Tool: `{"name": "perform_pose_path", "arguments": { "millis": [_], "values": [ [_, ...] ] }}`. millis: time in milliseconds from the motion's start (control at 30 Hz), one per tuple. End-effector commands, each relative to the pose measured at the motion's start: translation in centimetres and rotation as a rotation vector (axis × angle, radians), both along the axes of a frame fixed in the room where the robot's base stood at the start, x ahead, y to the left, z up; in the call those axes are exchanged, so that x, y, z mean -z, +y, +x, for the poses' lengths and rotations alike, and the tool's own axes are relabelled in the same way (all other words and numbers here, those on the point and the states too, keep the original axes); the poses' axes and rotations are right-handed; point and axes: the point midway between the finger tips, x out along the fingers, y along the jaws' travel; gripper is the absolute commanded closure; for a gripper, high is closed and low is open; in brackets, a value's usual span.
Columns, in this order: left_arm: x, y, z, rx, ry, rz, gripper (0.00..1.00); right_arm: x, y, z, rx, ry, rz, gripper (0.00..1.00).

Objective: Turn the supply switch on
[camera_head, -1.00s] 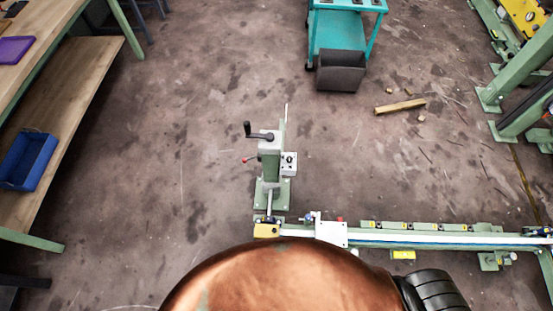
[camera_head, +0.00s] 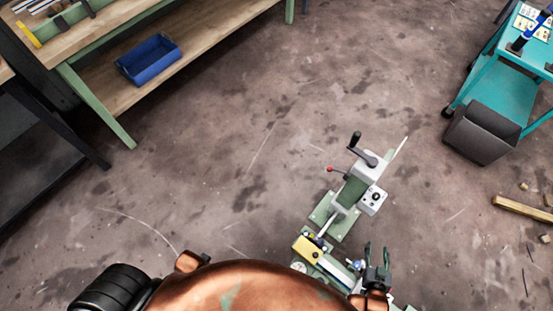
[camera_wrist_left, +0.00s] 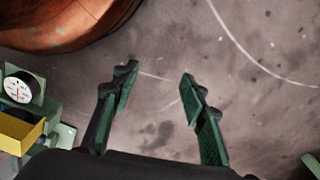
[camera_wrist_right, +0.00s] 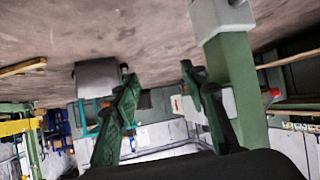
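A grey box with a black round knob (camera_head: 375,197), which may be the supply switch, is fixed to the side of a green and grey machine post (camera_head: 352,190). The knob's setting is too small to read. My right gripper (camera_head: 376,250) is open and empty, below the box in the head view. In the right wrist view its spread fingers (camera_wrist_right: 157,73) have nothing between them, and a green post (camera_wrist_right: 238,85) stands just right of them. My left gripper (camera_wrist_left: 156,78) is open and empty over bare floor in the left wrist view; its fingers are not seen in the head view.
The post carries a black crank (camera_head: 362,150) and a red-knobbed lever (camera_head: 331,169). A yellow block (camera_head: 308,249) and a rail lie at its foot. A dial gauge (camera_wrist_left: 18,88) shows in the left wrist view. A teal cart (camera_head: 500,90) is at right; floor left of the post is clear.

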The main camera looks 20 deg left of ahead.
Motion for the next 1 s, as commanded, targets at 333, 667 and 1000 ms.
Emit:
{"name": "perform_pose_path", "arguments": {
  "millis": [333, 667, 1000],
  "values": [
    [-0.4, -1.8, -1.0, -0.002, 0.038, -0.029, 0.6, -8.7, 6.4, 9.8, -0.115, -0.494, 0.1, 0.6],
    [-3.2, -2.2, -0.8, -0.003, 0.038, -0.039, 0.6, -9.6, 7.4, 12.5, -0.127, -0.536, 0.11, 0.6],
    [-6.3, -3.2, -0.2, -0.001, 0.015, -0.064, 0.6, -9.5, 8.1, 16.5, -0.126, -0.533, 0.11, 0.6]
  ]
}}
